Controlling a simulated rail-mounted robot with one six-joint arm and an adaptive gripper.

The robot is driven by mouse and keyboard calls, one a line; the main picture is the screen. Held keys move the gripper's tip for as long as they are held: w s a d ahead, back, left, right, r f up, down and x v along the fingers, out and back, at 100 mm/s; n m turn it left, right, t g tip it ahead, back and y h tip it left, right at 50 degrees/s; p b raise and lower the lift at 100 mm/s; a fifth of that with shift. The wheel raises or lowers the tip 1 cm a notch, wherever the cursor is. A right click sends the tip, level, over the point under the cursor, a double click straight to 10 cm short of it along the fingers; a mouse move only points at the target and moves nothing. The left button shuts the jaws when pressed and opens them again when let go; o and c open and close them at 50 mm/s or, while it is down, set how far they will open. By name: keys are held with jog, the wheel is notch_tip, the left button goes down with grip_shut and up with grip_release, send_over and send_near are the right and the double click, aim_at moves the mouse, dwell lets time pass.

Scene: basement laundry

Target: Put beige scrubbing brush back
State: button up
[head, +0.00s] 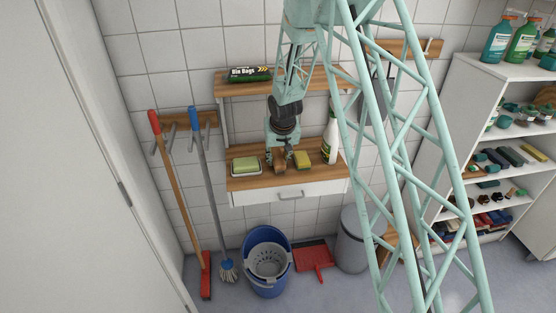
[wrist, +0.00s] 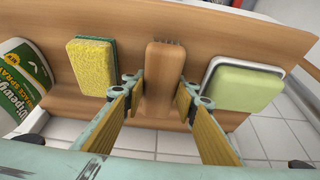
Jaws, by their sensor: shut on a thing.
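The beige scrubbing brush (wrist: 163,72) is a tan block with dark bristles showing at its far end in the wrist view. My gripper (wrist: 160,92) is shut on it, one finger on each side. In the head view my gripper (head: 281,152) points down at the wooden shelf above the drawer, with the brush (head: 280,167) under it. The brush is at the shelf between a yellow sponge and a green soap bar. I cannot tell whether it touches the shelf board (wrist: 225,42).
The yellow sponge (wrist: 91,68) and the soap in its white dish (wrist: 241,86) stand close on either side. A spray bottle (head: 331,138) stands at the shelf's right end. An upper shelf (head: 300,84) holds bin bags (head: 249,74). A blue bucket (head: 267,280) is below.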

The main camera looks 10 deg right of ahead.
jog(key=shift+f, duration=0.15)
jog(key=o, duration=0.9)
jog(key=shift+r, duration=0.25)
jog(key=shift+s+r, duration=0.1)
jog(key=shift+r, duration=0.15)
jog(key=shift+p+v, duration=0.65)
jog(key=shift+v, duration=5)
jog(key=shift+s, duration=0.15)
